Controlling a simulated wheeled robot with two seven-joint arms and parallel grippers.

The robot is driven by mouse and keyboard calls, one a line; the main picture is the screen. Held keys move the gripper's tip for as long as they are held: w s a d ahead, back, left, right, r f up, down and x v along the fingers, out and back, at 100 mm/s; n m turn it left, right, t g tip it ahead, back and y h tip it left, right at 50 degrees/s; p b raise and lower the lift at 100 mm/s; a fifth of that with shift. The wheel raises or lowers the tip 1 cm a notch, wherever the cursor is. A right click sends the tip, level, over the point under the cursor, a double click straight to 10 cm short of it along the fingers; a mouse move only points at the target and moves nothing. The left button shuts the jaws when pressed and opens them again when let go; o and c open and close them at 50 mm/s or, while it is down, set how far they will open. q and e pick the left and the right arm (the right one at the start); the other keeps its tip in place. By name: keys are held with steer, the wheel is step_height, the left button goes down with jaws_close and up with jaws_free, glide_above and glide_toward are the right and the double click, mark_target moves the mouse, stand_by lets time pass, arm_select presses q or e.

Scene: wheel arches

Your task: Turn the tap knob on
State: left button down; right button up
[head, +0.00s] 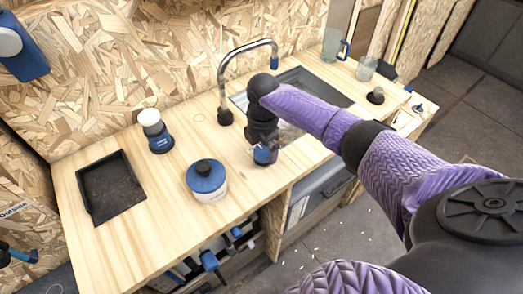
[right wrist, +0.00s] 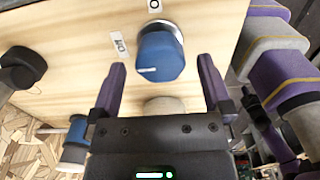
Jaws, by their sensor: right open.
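The tap knob (right wrist: 158,56) is blue with a white line on its face and a pale metal base, set in the wooden countertop. In the head view a bit of its blue (head: 265,155) shows at the tip of my right gripper (head: 263,143), which hides most of it. In the right wrist view my right gripper (right wrist: 162,66) is open, with its two purple fingers apart. The knob lies ahead, between the fingertip lines, with a gap on each side; I see no contact. The curved metal tap (head: 232,62) rises behind, over the sink. My left gripper does not show.
The sink (head: 318,84) is partly behind my right arm. A blue-lidded pot (head: 206,182), a blue-and-white container (head: 154,130) and a black tray (head: 112,187) stand on the counter (head: 135,240) to the left.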

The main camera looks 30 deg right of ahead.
steer(key=shift+f, duration=0.85)
steer(key=shift+c, duration=0.4)
steer(key=c, duration=1.1)
steer(key=shift+r+m+p, duration=0.2)
steer(key=shift+m+p, duration=0.4)
steer(key=shift+m, duration=0.2)
steer(key=shift+c, duration=0.2)
steer(key=shift+m+p, duration=0.6)
steer(key=shift+m, duration=0.1)
steer(key=m+p, duration=0.2)
steer(key=m, duration=0.1)
steer(key=shift+m, duration=0.4)
steer(key=m+p, duration=0.1)
steer(key=m, duration=0.2)
steer(key=shift+m, duration=0.3)
steer(key=m+p, duration=0.1)
steer(key=m, duration=0.1)
steer(key=shift+m, duration=0.3)
steer(key=shift+f+m+p, duration=0.1)
steer(key=shift+m+p, duration=0.2)
steer(key=shift+m, duration=2.1)
